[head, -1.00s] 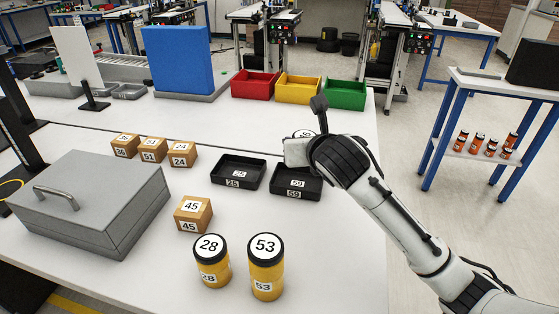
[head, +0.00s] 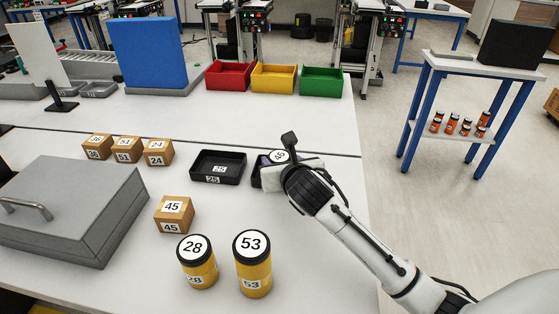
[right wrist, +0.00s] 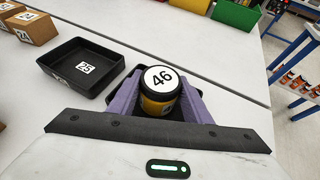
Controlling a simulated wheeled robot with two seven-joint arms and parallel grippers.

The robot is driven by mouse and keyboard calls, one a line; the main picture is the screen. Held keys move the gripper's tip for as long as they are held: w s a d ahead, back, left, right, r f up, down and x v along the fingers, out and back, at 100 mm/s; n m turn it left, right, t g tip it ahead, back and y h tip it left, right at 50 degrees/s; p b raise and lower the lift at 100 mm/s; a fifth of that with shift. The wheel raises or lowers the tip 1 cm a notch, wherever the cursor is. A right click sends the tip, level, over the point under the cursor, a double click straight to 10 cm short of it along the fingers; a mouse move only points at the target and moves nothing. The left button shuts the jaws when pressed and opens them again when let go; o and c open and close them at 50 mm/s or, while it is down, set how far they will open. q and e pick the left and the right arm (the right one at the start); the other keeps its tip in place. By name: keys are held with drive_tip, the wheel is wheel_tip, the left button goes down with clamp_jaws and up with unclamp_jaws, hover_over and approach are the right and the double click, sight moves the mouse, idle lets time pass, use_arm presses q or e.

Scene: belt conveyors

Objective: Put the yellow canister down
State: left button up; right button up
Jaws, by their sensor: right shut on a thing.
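My right gripper (head: 270,168) is shut on a yellow canister with a black lid and a round white label 46 (right wrist: 160,82). In the right wrist view the canister is upright between the two purple finger pads (right wrist: 161,97). In the head view only its lid (head: 279,155) shows clearly. The canister is at a black tray (head: 257,178), which my gripper mostly covers. I cannot tell whether its base touches the tray. Two more yellow canisters, 28 (head: 199,272) and 53 (head: 254,275), stand upright on the near table. My left gripper is not in view.
An empty black tray 25 (head: 217,167) is left of my gripper. Small cardboard boxes, such as 45 (head: 174,214), and a grey case (head: 75,210) stand further left. Red (head: 229,76), yellow (head: 273,78) and green (head: 321,80) bins line the back.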

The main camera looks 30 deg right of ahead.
drive_tip(key=o, duration=1.2)
drive_tip(key=shift+f, duration=0.1)
drive_tip(key=shift+o, duration=0.2)
drive_tip(key=shift+s+a+r, duration=0.1)
drive_tip(key=shift+s+r, duration=0.05)
drive_tip(key=shift+r, duration=0.1)
drive_tip(key=v, duration=1.1)
drive_tip(key=shift+s, duration=0.25)
